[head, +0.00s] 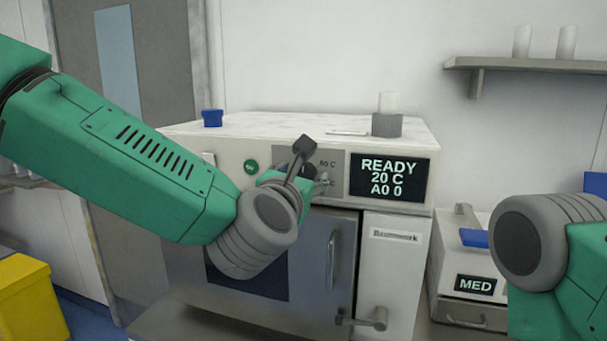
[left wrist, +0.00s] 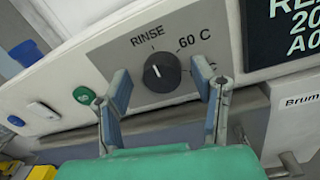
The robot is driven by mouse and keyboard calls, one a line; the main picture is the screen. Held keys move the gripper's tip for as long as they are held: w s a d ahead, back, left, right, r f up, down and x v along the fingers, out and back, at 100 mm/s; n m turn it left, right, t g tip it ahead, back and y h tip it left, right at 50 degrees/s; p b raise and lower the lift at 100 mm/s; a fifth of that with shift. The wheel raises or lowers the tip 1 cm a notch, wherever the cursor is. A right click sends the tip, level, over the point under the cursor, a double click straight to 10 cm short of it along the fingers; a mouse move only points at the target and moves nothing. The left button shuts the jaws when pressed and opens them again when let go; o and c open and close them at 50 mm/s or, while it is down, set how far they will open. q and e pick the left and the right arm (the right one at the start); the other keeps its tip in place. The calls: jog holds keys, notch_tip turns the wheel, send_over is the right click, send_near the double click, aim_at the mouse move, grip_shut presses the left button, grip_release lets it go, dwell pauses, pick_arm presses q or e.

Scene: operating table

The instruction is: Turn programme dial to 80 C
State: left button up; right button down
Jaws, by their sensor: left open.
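The programme dial (left wrist: 161,72) is a round black knob on a grey panel (left wrist: 135,58) in the left wrist view. My left gripper (left wrist: 162,80) is open, with one finger on either side of the dial, and no clear contact shows. In the head view my left gripper (head: 311,165) is in front of the panel and mostly hides the dial. My right gripper is out of view.
The washer's display (head: 390,178) reads READY, 20 C, A0 0. A green button (head: 251,167) sits left of the panel. The door handle (head: 333,258) is below. A grey holder (head: 387,125) and blue item (head: 212,118) stand on top. A MED box (head: 475,284) is at right.

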pick_arm(q)
jog(key=shift+a, duration=0.1)
jog(key=c, duration=1.1)
jog(key=shift+s+d+r, duration=0.1)
jog(key=shift+d, duration=0.2)
jog(key=shift+c, duration=0.2)
